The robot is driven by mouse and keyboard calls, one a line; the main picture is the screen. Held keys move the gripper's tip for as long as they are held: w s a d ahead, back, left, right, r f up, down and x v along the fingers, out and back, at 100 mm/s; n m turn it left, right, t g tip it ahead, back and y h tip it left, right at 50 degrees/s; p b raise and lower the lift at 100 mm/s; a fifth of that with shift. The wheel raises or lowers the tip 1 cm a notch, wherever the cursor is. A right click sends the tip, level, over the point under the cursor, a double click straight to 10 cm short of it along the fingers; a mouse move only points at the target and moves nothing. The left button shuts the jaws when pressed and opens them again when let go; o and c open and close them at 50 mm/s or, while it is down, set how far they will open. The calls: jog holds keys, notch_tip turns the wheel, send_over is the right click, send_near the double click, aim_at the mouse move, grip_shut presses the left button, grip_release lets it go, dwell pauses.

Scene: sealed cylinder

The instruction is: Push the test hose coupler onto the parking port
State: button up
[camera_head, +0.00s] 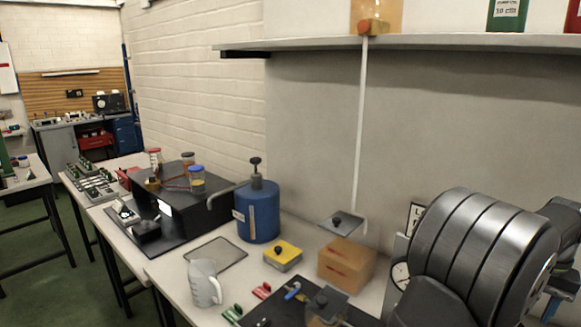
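My gripper is not in view. I cannot make out the test hose coupler or the parking port for sure. A small blue fitting (292,290) lies at the edge of a dark plate at the bottom middle; I cannot tell if it is the coupler. No hose can be picked out with certainty.
A blue canister (257,211) stands on the bench near a yellow-topped block (283,255), an orange-brown block (347,262) and a clear jug (204,284). A red clip (262,291) and a green clip (232,314) lie in front. A shelf (400,42) overhangs the bench.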

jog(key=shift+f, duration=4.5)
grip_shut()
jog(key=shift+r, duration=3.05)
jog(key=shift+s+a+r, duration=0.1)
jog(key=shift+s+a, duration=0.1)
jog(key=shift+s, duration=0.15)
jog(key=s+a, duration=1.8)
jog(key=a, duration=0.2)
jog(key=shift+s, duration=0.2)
